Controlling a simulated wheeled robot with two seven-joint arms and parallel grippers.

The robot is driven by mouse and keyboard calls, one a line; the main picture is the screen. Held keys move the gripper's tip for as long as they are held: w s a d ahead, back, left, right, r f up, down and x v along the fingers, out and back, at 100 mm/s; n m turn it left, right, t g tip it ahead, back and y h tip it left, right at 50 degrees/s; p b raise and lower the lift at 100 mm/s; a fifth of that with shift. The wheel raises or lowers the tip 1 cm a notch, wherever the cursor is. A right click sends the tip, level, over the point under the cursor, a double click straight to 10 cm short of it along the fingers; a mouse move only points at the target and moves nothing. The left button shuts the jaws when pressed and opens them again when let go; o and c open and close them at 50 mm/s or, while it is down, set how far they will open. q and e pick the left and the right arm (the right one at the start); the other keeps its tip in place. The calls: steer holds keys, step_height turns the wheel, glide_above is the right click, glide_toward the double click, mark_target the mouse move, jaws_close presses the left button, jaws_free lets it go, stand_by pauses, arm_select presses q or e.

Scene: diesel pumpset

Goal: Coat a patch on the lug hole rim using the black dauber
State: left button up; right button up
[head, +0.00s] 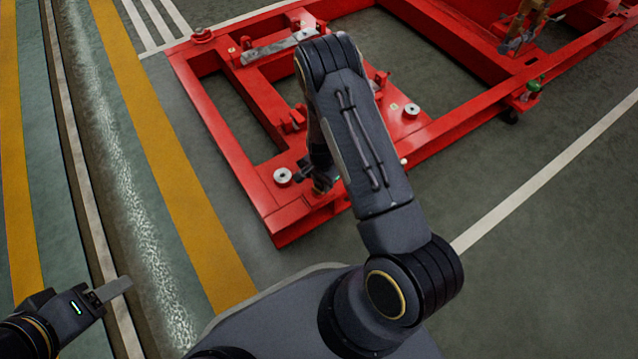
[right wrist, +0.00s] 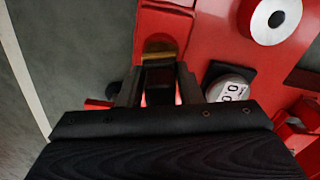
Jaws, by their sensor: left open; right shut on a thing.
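The red pumpset frame (head: 283,222) lies ahead on the floor. My right gripper (head: 322,184) is low at its near edge, partly hidden by my own arm. In the right wrist view its fingers (right wrist: 160,84) are shut on a dark object between them, which I take to be the black dauber (right wrist: 160,78). A yellowish-brown patch (right wrist: 159,50) shows just beyond the fingertips against the red frame. The lug hole rim is not clearly visible, and I cannot tell contact. My left gripper (head: 112,290) is open and empty at the lower left, away from the frame.
A pale disc with a dark hole (head: 282,176) sits on the frame left of my right gripper; another (head: 411,110) is further right. A round cap with printed marks (right wrist: 229,88) is close beside the right fingers. The striped floor at left (head: 150,130) is clear.

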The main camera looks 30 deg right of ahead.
steer(key=shift+d, duration=0.1)
step_height(320, 180, up, 8)
steer(key=p, duration=0.6)
steer(key=shift+f, duration=0.1)
stand_by(0.3)
steer(key=shift+d, duration=0.25)
steer(key=d+b, duration=0.2)
steer(key=d, duration=0.9)
steer(key=shift+w+d+b, duration=0.2)
steer(key=shift+w+b, duration=0.1)
steer(key=shift+w, duration=0.15)
